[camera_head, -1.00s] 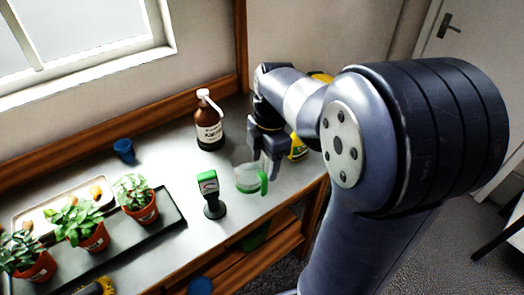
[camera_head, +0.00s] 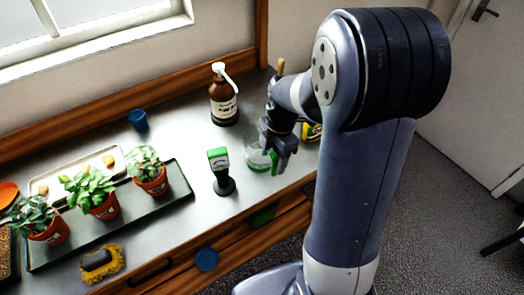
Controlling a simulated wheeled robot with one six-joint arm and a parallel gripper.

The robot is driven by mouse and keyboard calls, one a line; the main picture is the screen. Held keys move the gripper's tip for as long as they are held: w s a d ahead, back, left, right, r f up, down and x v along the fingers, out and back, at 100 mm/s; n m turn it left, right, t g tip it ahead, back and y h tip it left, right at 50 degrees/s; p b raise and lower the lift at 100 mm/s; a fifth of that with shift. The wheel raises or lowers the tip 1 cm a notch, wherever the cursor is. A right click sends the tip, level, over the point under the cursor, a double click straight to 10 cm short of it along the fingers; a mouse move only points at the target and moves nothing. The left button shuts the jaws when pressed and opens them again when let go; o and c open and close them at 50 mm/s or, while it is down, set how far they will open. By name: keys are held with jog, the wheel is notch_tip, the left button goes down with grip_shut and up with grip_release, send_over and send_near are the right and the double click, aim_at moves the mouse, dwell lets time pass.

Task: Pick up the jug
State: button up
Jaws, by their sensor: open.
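The jug (camera_head: 256,160) is a clear cup with a green rim or base and a green handle (camera_head: 283,160). It stands on the metal-topped bench near its right front edge. My gripper (camera_head: 274,154) is open and reaches down at the jug's right side, by the handle. The fingers overlap the jug in this view and hide part of it. I cannot tell whether they touch it.
A brown pump bottle (camera_head: 223,100) stands behind the jug and a green-headed meter (camera_head: 220,170) to its left. A yellow container (camera_head: 311,132) is partly hidden behind my arm. Potted plants sit on a dark tray (camera_head: 180,184). A blue cup (camera_head: 138,120) is further back.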

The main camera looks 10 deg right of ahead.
jog(key=shift+f, duration=0.5)
grip_shut()
